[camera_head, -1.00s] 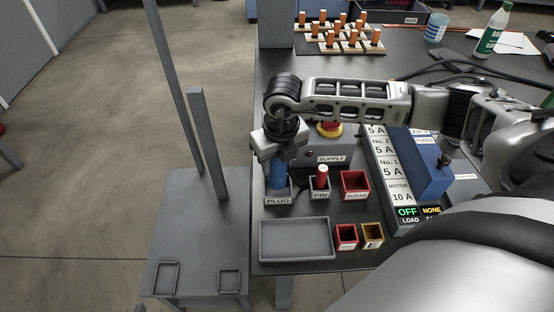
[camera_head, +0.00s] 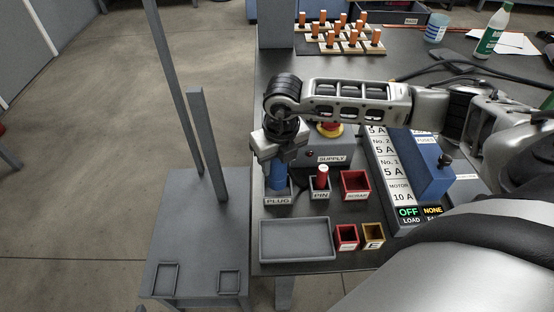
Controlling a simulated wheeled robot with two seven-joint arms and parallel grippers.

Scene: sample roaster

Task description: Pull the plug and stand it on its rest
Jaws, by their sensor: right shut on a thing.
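The blue plug (camera_head: 278,177) stands upright in the small grey rest labelled PLUG (camera_head: 277,198). My right gripper (camera_head: 277,160) is above it, pointing down, shut on the plug's upper part. The plug's top is hidden by the gripper. The grey supply box (camera_head: 325,158), labelled SUPPLY, is just behind and to the right, partly covered by my right arm. My left gripper is not in view.
A red pin (camera_head: 322,175) stands in the PIN holder beside the plug. A red scrap bin (camera_head: 355,185), an empty grey tray (camera_head: 296,240) and two small bins are nearby. A grey stand (camera_head: 195,240) with upright posts is left.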

